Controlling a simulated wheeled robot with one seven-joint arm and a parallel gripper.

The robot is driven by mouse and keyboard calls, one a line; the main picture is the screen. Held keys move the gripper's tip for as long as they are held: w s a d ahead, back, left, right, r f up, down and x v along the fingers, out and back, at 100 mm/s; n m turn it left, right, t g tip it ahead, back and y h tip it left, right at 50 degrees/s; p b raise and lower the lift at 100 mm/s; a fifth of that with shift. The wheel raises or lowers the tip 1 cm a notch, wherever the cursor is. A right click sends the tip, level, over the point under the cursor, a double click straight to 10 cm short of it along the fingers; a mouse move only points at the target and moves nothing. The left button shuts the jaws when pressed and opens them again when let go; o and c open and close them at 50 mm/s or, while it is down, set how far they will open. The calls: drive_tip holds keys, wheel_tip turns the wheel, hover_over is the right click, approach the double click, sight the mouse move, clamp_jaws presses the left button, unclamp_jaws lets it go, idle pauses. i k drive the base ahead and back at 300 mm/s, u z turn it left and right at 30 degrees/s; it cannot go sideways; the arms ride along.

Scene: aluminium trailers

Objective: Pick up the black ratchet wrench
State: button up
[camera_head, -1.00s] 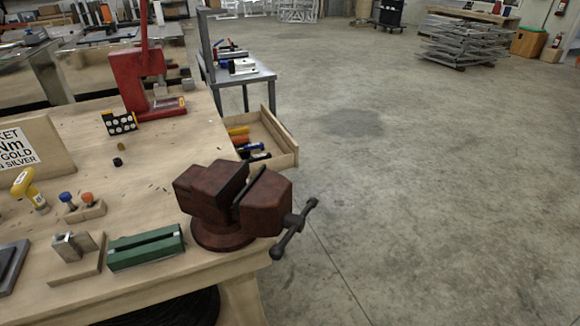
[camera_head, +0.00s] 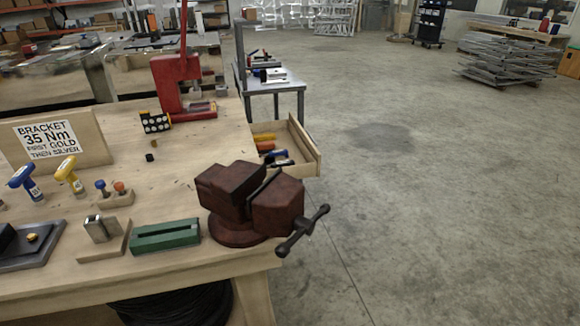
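I cannot clearly make out a black ratchet wrench. An open wooden drawer (camera_head: 305,145) juts from the right side of the workbench (camera_head: 180,180). It holds a yellow-handled tool (camera_head: 264,136), an orange one (camera_head: 265,146) and a blue-and-dark one (camera_head: 276,154). Dark shapes lie beside these, too small to identify. The red-brown vise (camera_head: 250,200) in front hides the near part of the drawer. My gripper is not in view.
A red press (camera_head: 172,90) stands at the bench's back. Yellow (camera_head: 70,175) and blue (camera_head: 24,182) drivers, a green block (camera_head: 165,236) and a sign board (camera_head: 55,140) occupy the left and front. A grey cart (camera_head: 272,85) stands behind the drawer.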

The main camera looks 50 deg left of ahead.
sight(285, 163)
drive_tip(key=u, duration=0.1)
drive_tip(key=i, duration=1.2)
drive_tip(key=u, duration=0.5)
drive_tip(key=i, duration=1.4)
drive_tip(key=u, duration=1.3)
drive_tip(key=i, duration=0.85)
drive_tip(key=u, duration=0.65)
drive_tip(key=i, duration=0.3)
drive_tip(key=u, duration=0.25)
